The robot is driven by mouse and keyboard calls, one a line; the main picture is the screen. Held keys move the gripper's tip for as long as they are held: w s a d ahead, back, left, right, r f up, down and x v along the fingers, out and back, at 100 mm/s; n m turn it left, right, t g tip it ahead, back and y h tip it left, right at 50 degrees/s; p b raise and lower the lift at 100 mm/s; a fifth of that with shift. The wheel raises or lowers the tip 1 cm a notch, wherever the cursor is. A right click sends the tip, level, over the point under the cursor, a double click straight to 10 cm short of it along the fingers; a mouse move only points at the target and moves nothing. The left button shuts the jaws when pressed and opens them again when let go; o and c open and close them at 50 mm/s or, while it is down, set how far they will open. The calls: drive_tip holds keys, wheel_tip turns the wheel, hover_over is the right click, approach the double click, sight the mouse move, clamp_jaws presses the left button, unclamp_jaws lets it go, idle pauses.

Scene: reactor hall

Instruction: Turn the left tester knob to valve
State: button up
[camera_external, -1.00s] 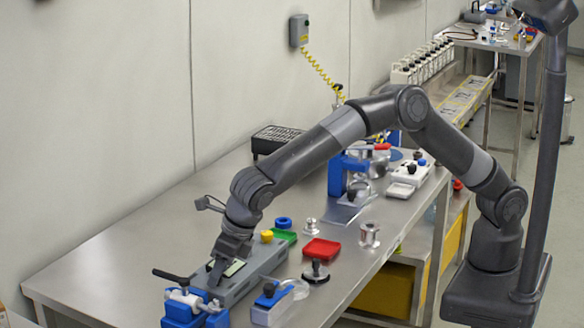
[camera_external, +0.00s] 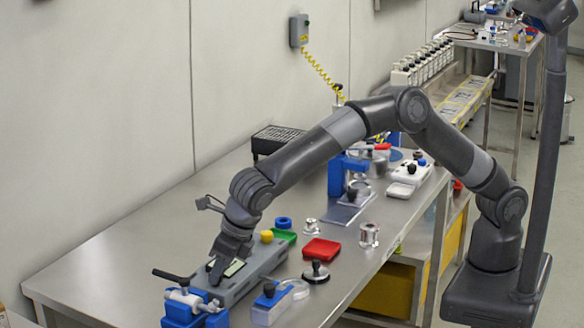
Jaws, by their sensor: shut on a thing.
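The tester is a long grey box (camera_external: 262,262) on the front left of the steel bench, with a pale display (camera_external: 234,268) and a yellow knob (camera_external: 267,236) at its far end. My gripper (camera_external: 215,278) points down at the near end of the tester and is shut on the left tester knob. The knob itself is hidden by my fingers, so its pointer and the labels around it cannot be read.
A blue clamp with a black handle (camera_external: 183,296) stands close to the tester's near end.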

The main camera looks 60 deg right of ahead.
drive_tip(key=m+h, duration=0.1)
drive_tip(key=m, duration=0.3)
drive_tip(key=m+h, duration=0.1)
drive_tip(key=m, duration=0.1)
drive_tip(key=shift+a+h, duration=0.3)
drive_tip(key=shift+a, duration=0.05)
drive_tip(key=m+h, duration=0.1)
drive_tip(key=m, duration=0.2)
drive_tip(key=m+g, duration=0.1)
drive_tip(key=m, duration=0.2)
drive_tip(key=shift+w+a+g+h, duration=0.2)
drive_tip(key=shift+g+h, duration=0.1)
drive_tip(key=shift+h, duration=0.1)
drive_tip(key=shift+m, duration=0.6)
drive_tip(key=o, duration=1)
drive_tip(key=shift+n, duration=0.3)
